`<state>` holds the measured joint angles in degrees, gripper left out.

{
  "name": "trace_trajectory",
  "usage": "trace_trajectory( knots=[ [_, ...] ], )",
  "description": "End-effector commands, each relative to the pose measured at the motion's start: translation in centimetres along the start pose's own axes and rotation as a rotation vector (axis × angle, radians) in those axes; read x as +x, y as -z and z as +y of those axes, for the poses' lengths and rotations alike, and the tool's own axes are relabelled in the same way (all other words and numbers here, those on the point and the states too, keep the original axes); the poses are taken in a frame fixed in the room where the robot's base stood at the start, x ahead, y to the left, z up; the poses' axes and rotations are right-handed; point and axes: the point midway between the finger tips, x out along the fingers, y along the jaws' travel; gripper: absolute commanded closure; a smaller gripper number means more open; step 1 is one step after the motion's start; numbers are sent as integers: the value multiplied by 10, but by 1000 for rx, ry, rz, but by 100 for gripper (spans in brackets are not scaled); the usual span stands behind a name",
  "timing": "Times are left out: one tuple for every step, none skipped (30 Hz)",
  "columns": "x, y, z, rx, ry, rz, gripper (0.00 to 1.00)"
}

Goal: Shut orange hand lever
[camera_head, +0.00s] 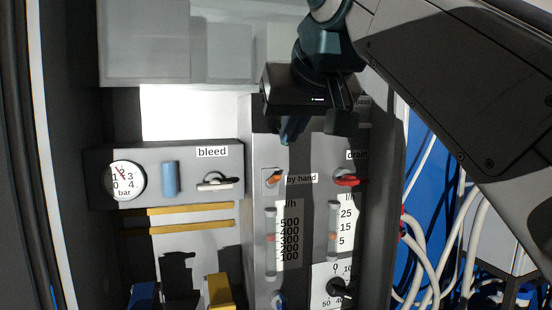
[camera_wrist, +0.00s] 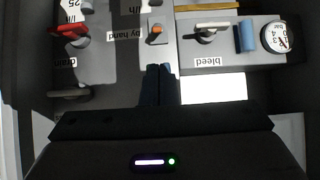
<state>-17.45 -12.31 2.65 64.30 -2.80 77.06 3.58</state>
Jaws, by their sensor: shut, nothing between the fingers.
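The small orange hand lever (camera_head: 274,177) sits on a light square plate beside the "by hand" label, on the grey panel. It points slantwise in the head view. In the wrist view the orange lever (camera_wrist: 157,31) shows ahead of the fingertips, with its picture turned upside down. My gripper (camera_head: 288,136) is above the lever in the head view, apart from it. In the wrist view my gripper (camera_wrist: 158,70) has its dark fingers together and empty, with a visible gap to the lever.
A red drain lever (camera_head: 347,181) is to the right and a pale bleed lever (camera_head: 217,183) to the left. A pressure gauge (camera_head: 125,181) and blue cylinder (camera_head: 170,179) are further left. Two flow tubes with scales are below. White hoses (camera_head: 436,244) hang at the right.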

Motion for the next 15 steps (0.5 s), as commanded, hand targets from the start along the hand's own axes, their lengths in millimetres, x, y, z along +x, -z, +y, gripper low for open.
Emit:
trace_trajectory(
  knots=[
    [2,0,0,0,0,-1,100],
    [3,0,0,0,0,-1,100],
    [6,0,0,0,0,-2,100],
    [9,0,0,0,0,-3,100],
    [13,0,0,0,0,-3,100],
    [19,0,0,0,0,-4,100],
    [24,-1,0,0,0,-4,100],
    [30,-1,0,0,0,-4,100],
    [37,0,0,0,0,-5,100],
    [43,0,0,0,0,-5,100],
    [49,0,0,0,0,-5,100],
    [56,0,0,-1,0,-5,100],
    [62,0,0,-1,0,-5,100],
    [67,0,0,-1,0,-4,100],
    [73,0,0,-1,0,-4,100]
  ],
)
